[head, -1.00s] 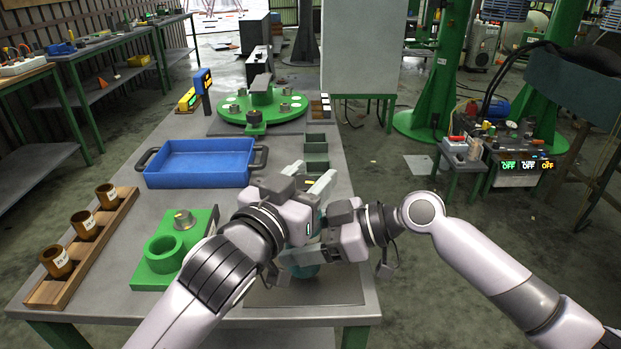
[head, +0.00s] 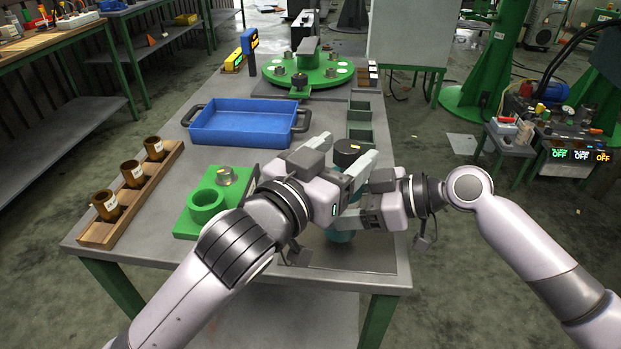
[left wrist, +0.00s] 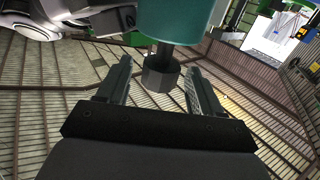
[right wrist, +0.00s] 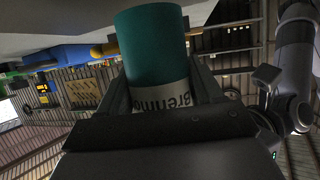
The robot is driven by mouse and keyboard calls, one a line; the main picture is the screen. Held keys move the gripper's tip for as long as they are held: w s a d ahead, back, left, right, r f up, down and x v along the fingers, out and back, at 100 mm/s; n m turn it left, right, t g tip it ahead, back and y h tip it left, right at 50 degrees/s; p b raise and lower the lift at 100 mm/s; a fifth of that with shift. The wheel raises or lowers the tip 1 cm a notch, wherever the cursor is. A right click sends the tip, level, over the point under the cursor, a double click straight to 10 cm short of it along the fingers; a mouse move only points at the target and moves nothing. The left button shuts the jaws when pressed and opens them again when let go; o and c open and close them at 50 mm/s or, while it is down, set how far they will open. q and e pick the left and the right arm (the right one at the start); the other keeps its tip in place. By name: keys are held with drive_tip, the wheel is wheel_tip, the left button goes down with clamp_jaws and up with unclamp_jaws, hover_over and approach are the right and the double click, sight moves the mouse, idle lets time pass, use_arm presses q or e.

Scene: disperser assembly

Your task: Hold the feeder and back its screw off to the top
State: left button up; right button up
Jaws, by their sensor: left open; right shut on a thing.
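The feeder is a teal cylinder with a white lettered label; its body (head: 340,237) shows below my grippers in the head view and is large in the right wrist view (right wrist: 153,50). My right gripper (head: 347,215) is shut on the feeder's body and holds it upright over the table's front right. The feeder's screw has a dark head (head: 347,150) on top, which shows faceted in the left wrist view (left wrist: 160,75). My left gripper (head: 342,158) is open, with its fingers on either side of the screw head. The screw's shaft is mostly hidden.
On the table are a green fixture (head: 207,203), a wooden rack with brown cups (head: 130,192), a blue tray (head: 240,122), green bins (head: 360,115) and a green turntable (head: 308,72). The table's front edge lies just below the feeder.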

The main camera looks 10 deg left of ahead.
use_arm(q)
drive_tip(key=v, duration=0.8)
drive_tip(key=shift+s+a, duration=0.15)
drive_tip(key=shift+s, duration=0.1)
use_arm(e)
drive_tip(key=shift+r, duration=0.2)
drive_tip(key=o, duration=1.5)
drive_tip(key=shift+f, duration=0.1)
